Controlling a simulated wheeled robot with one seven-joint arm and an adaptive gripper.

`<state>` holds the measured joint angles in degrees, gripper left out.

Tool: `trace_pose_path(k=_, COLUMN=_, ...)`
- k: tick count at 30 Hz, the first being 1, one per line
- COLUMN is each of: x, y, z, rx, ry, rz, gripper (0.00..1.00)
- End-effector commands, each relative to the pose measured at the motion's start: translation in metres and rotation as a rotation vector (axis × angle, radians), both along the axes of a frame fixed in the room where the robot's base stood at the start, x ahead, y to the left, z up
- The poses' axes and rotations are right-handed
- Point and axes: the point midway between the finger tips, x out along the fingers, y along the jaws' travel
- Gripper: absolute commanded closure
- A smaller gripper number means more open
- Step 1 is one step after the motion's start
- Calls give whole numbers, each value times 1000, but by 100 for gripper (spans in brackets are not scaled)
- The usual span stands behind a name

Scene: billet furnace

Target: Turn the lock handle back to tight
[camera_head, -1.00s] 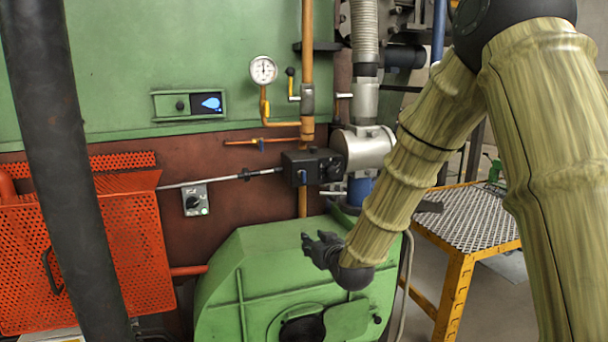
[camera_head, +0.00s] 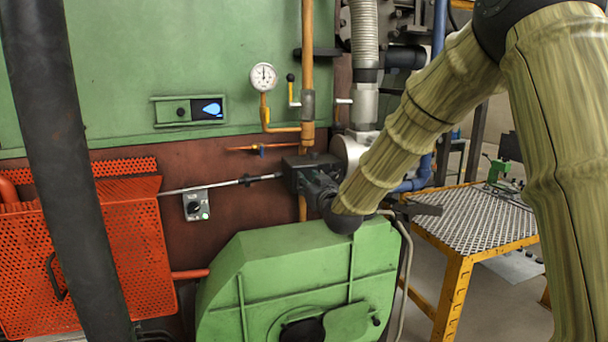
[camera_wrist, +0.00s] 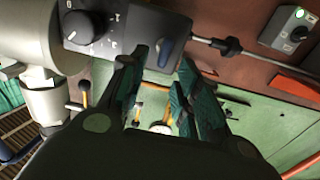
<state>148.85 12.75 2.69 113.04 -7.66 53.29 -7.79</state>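A black control box (camera_head: 296,164) is mounted on the pipework at the middle of the head view. My gripper (camera_head: 312,188) is up against the front of the box in the head view and hides the lever there.
A green blower housing (camera_head: 300,265) lies just below my gripper. A metal rod (camera_head: 222,184) runs left from the box past a grey switch box (camera_head: 196,205). A pressure gauge (camera_head: 263,77) and orange pipes stand above. A red perforated guard (camera_head: 125,250) is left, a yellow-framed platform (camera_head: 470,215) right.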

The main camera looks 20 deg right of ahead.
Motion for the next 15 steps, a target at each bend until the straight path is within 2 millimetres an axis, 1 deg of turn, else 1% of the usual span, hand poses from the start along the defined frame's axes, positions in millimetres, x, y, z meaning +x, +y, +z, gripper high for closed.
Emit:
trace_pose_path(k=1, x=7, y=0, z=2, rx=0, ry=1, rz=0, gripper=68)
trace_pose_path(k=6, x=27, y=1, z=2, rx=0, ry=0, rz=0, gripper=68)
trace_pose_path(k=9, x=36, y=2, z=1, rx=0, ry=1, rz=0, gripper=68)
trace_pose_path(k=15, x=44, y=2, z=0, rx=0, ry=0, rz=0, gripper=68)
